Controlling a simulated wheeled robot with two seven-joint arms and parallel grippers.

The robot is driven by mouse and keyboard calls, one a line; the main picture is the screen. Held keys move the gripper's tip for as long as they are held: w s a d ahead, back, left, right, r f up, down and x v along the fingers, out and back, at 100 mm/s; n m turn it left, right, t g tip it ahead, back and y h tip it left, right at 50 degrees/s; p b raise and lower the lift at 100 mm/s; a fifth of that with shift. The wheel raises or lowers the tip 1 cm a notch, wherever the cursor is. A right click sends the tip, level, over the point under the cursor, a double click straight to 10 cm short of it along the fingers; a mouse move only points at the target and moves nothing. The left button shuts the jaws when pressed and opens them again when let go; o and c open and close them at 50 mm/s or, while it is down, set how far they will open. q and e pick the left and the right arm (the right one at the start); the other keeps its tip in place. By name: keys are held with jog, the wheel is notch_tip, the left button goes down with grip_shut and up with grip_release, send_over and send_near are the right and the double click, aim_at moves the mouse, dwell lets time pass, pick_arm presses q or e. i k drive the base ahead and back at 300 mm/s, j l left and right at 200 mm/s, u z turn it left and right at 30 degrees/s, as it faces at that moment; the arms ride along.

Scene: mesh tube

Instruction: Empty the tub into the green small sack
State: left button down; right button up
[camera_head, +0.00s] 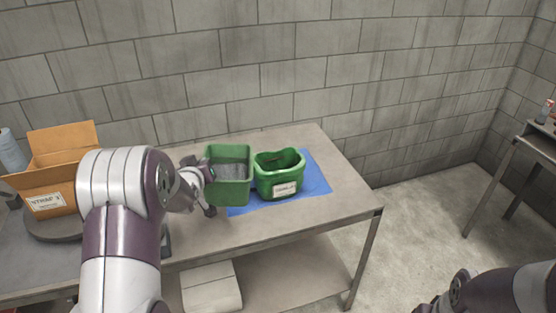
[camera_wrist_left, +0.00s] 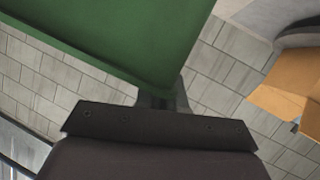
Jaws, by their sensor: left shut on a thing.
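A green square-sided tub (camera_head: 228,191) with a greyish interior is at the left edge of a blue mat in the head view. My left gripper (camera_head: 208,176) is shut on its left side. The tub fills the upper left of the left wrist view (camera_wrist_left: 130,35), close above the gripper (camera_wrist_left: 160,100); its contents do not show there. The green small sack (camera_head: 278,182), with a white label and an open top, stands on the mat just right of the tub. Something dark shows inside the sack, too small to tell. My right gripper is out of view.
The blue mat (camera_head: 316,180) lies on a grey table (camera_head: 345,195), whose right end is bare. A cardboard box (camera_head: 45,190) with a label stands at the left, also in the left wrist view (camera_wrist_left: 285,90). A block wall is behind. Another table (camera_head: 540,140) stands far right.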

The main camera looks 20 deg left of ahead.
aim_at(278, 175)
jog(key=i+j, duration=0.2)
jog(key=i, duration=0.25)
jog(key=i+j, duration=0.25)
jog(key=i, duration=0.25)
